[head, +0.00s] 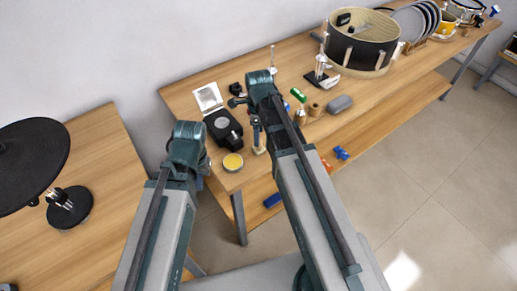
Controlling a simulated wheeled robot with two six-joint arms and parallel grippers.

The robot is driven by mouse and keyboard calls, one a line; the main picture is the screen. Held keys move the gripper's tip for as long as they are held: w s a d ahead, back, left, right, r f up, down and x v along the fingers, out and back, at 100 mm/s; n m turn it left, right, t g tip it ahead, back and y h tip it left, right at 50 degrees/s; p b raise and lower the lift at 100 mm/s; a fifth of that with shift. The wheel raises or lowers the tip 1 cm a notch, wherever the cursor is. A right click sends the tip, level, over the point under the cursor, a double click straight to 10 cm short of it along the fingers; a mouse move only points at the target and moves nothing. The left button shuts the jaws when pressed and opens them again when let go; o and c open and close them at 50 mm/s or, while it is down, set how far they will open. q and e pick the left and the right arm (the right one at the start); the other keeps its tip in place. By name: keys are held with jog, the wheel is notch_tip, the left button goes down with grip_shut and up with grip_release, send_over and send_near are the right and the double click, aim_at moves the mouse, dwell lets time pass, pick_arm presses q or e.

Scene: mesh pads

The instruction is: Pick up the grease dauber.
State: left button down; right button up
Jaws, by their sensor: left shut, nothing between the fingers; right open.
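I cannot make out the grease dauber for certain; small upright items stand behind my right arm, and one may be it. An open round tin with yellow contents (233,162) sits at the table's near left corner. My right gripper (258,148) seems to point down beside the tin, to its right, partly hidden by my arm; it is open. My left gripper (204,165) is mostly hidden behind its own arm, left of the tin; it is shut and empty.
A black device (223,127) and a white-framed case (208,97) lie behind the tin. A green item (298,94), a brown cylinder (315,109) and a grey case (339,104) lie to the right. A drum (361,42) stands farther back. A dark pad (32,165) is at left.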

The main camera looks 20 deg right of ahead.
aim_at(261, 149)
notch_tip(261, 149, down, 5)
jog(key=b, duration=0.5)
jog(key=shift+s+f, duration=0.1)
jog(key=shift+f, duration=0.05)
grip_shut()
